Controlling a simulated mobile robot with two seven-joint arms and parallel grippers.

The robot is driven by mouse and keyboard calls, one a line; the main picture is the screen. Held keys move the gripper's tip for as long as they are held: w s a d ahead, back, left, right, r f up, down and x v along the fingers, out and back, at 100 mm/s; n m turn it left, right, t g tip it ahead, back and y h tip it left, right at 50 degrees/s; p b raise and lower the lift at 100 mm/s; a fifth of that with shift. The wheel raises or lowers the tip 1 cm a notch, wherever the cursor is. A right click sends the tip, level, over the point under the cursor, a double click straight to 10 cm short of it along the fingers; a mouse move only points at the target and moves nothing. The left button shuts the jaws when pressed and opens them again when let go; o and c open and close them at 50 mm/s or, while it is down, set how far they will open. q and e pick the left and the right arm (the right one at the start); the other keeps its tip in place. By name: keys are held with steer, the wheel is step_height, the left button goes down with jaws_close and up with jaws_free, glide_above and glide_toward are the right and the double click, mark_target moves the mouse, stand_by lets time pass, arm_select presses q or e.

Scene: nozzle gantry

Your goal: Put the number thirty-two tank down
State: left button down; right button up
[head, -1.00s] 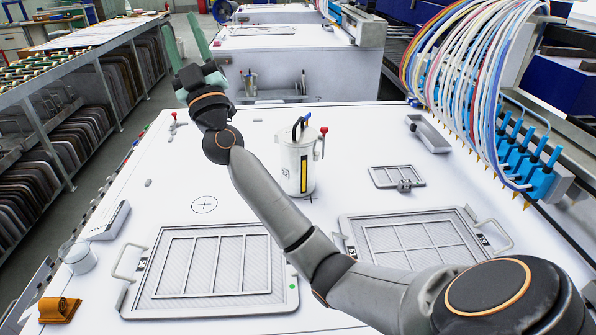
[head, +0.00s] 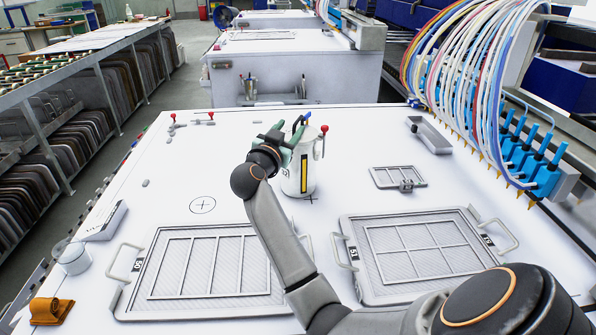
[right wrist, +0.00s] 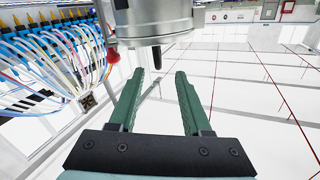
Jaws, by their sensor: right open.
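The tank (head: 294,182) is a white cylinder with a yellow stripe, a dark-and-blue top fitting and a red-knobbed lever. It stands upright on the white table; its number is too small to read surely. My right gripper (head: 288,140) is at the tank's upper left side, its green fingers partly overlapping the top. In the right wrist view the fingers (right wrist: 160,75) are apart with nothing between them. The tank's metal end (right wrist: 150,20) and the red knob (right wrist: 112,56) show just beyond the tips. My left gripper is not in view.
A circled cross mark (head: 203,205) is on clear table left of the tank. A small cross (head: 311,199) is at its base. Two framed screens (head: 142,285) (head: 358,285) lie in front, a small frame (head: 380,178) and tray (head: 432,139) right. Blue nozzles (head: 520,165) stand at far right.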

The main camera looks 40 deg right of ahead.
mark_target(299, 118)
steer(key=shift+b+x, duration=0.3)
steer(key=shift+x, duration=3.3)
steer(key=shift+s+f, duration=0.15)
steer(key=shift+f, duration=0.05)
steer(key=shift+c, duration=0.3)
jaws_close()
steer(key=shift+r, duration=0.5)
steer(key=shift+f, duration=0.1)
